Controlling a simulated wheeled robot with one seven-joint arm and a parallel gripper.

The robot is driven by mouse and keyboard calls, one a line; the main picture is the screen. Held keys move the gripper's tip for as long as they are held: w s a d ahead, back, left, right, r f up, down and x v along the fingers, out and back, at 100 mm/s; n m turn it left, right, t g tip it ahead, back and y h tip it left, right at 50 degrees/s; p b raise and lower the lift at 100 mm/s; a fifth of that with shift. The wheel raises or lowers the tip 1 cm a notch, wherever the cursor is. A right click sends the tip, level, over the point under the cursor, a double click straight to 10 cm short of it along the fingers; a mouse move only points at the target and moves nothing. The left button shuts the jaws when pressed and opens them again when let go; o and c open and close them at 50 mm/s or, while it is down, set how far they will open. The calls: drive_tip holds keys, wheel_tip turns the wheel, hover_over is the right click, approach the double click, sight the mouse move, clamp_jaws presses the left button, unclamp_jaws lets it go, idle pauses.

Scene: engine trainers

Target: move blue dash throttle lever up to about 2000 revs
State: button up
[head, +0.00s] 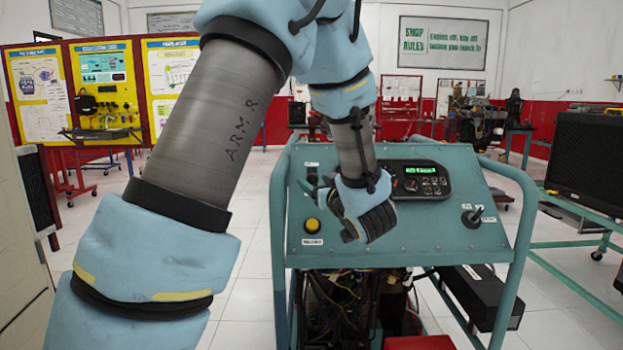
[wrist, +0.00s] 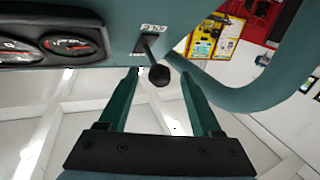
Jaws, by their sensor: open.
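The blue-green dash panel (head: 432,232) tops a trainer stand in front of me. In the wrist view, a lever with a round black knob (wrist: 159,76) and a thin stem rises from the dash beside a small white label. My gripper (wrist: 159,92) is open, its two teal fingers on either side of the knob, with no clear contact. In the head view my gripper (head: 309,186) is over the panel's left part and my wrist hides much of that area. The labels are too small to read.
A gauge cluster (head: 413,181) with a lit green display (head: 419,171) sits right of my wrist. A yellow button (head: 312,225) is at the panel's lower left. Tubular frame rails (head: 527,245) edge the stand. Wiring hangs below the panel.

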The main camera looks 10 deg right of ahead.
drive_tip(key=shift+w+a, duration=0.25)
drive_tip(key=shift+w, duration=1.05)
drive_tip(key=shift+c, duration=0.3)
clamp_jaws()
drive_tip(key=shift+a, duration=0.1)
